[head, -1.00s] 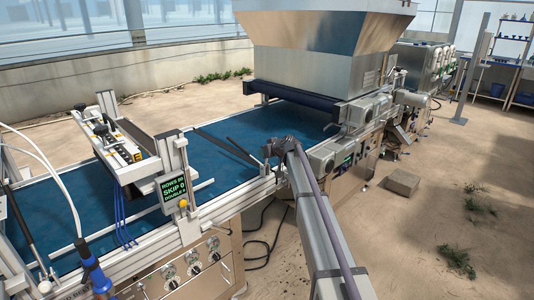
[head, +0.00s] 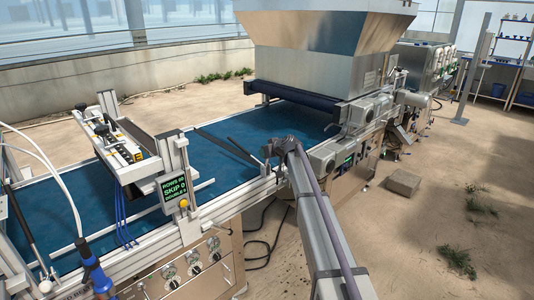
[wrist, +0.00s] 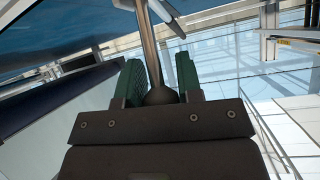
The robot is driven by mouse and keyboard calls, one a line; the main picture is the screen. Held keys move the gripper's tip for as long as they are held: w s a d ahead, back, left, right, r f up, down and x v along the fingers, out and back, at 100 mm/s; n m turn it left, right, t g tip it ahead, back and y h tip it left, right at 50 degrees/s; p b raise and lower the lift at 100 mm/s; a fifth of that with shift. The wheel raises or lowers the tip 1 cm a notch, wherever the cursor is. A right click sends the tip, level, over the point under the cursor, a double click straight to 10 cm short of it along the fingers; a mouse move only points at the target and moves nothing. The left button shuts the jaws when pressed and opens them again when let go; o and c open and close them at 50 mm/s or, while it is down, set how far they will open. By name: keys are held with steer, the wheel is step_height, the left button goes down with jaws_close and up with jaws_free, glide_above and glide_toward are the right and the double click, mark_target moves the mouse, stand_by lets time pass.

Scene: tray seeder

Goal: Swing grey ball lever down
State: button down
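The grey ball lever shows in the wrist view as a dark grey ball (wrist: 161,95) on a straight metal rod (wrist: 148,45) that runs up and away. My gripper (wrist: 160,80) has its two green-padded fingers on either side of the ball, and both pads appear to touch it. In the head view my gripper (head: 279,147) is at the near rail of the blue belt, right of the display post. The ball is hidden there by my gripper and arm.
The blue belt (head: 110,205) runs under a large steel hopper (head: 320,60) at the back. A display (head: 173,188) with a yellow knob stands left of my gripper. A front panel with dials (head: 192,268) is below. Open sandy floor lies to the right.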

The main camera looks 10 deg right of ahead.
steer(key=c, duration=0.9)
jaws_free()
steer(key=shift+a+f, duration=0.1)
steer(key=shift+a, duration=0.1)
steer(key=shift+o, duration=0.2)
steer(key=shift+d, duration=0.1)
steer(key=p+v, duration=0.5)
steer(key=v, duration=0.5)
steer(key=shift+s+d+r+p, duration=0.15)
steer(key=shift+s+r+p, duration=0.1)
steer(key=shift+r+p, duration=0.05)
